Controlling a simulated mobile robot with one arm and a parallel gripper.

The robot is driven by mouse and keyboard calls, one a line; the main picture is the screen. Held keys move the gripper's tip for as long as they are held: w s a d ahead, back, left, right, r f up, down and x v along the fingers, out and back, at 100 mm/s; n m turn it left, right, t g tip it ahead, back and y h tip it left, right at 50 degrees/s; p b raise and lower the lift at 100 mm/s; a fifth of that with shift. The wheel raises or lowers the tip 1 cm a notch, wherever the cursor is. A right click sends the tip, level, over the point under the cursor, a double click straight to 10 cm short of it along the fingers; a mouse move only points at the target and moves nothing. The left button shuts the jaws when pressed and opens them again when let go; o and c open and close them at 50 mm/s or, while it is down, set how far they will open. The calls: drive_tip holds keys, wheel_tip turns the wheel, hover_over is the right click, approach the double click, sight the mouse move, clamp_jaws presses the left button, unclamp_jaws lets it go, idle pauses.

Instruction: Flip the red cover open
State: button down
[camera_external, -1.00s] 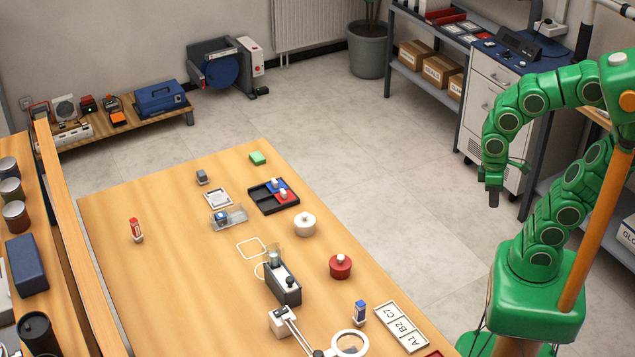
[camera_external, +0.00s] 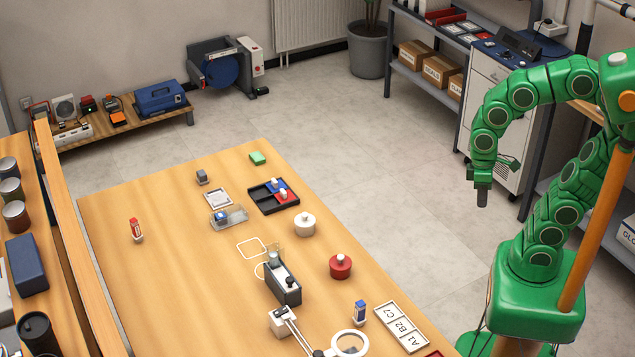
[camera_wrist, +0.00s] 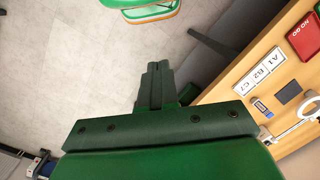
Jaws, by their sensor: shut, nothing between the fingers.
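A round red lid with a pale knob (camera_external: 340,266) sits on the wooden table in the external view. A red piece with a white knob (camera_external: 284,196) lies in the black tray (camera_external: 264,209). A red box marked NO GO (camera_wrist: 304,36) shows in the wrist view at the table's edge. I cannot tell which of these is the red cover. My gripper (camera_external: 482,203) hangs over the floor, right of the table and apart from all of them. In the wrist view its fingers (camera_wrist: 158,66) are together and empty.
A plate marked A1, B2, C7 (camera_external: 402,327) lies near the table's right edge, beside a blue-topped bottle (camera_external: 360,311) and a ring magnifier (camera_external: 350,344). A white lidded pot (camera_external: 305,224) stands farther back. Floor (camera_external: 400,200) is clear between table and gripper.

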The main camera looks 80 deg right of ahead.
drive_tip(key=w+r+m+t+y, duration=0.1)
drive_tip(key=w+m+t+y, duration=0.35)
drive_tip(key=w, duration=2.85)
drive_tip(key=w+d+f+m+t, duration=0.1)
drive_tip(key=w+d+f, duration=0.3)
drive_tip(key=d, duration=0.3)
drive_tip(key=w+d+f+m+t+y, duration=0.1)
drive_tip(key=w+d+f+m, duration=0.1)
drive_tip(key=w+d+f, duration=0.2)
drive_tip(key=w+d+f+m+t, duration=0.1)
drive_tip(key=w+d+f, duration=0.3)
drive_tip(key=w+d, duration=0.5)
drive_tip(key=shift+d+f+m+t, duration=0.35)
drive_tip(key=shift+d, duration=0.75)
approach(294, 193)
drive_tip(key=x, duration=0.5)
drive_tip(key=shift+s, duration=0.1)
drive_tip(key=shift+w+a+r, duration=0.1)
drive_tip(key=shift+w+a, duration=0.9)
drive_tip(key=shift+w, duration=0.1)
drive_tip(key=shift+w+a, duration=0.35)
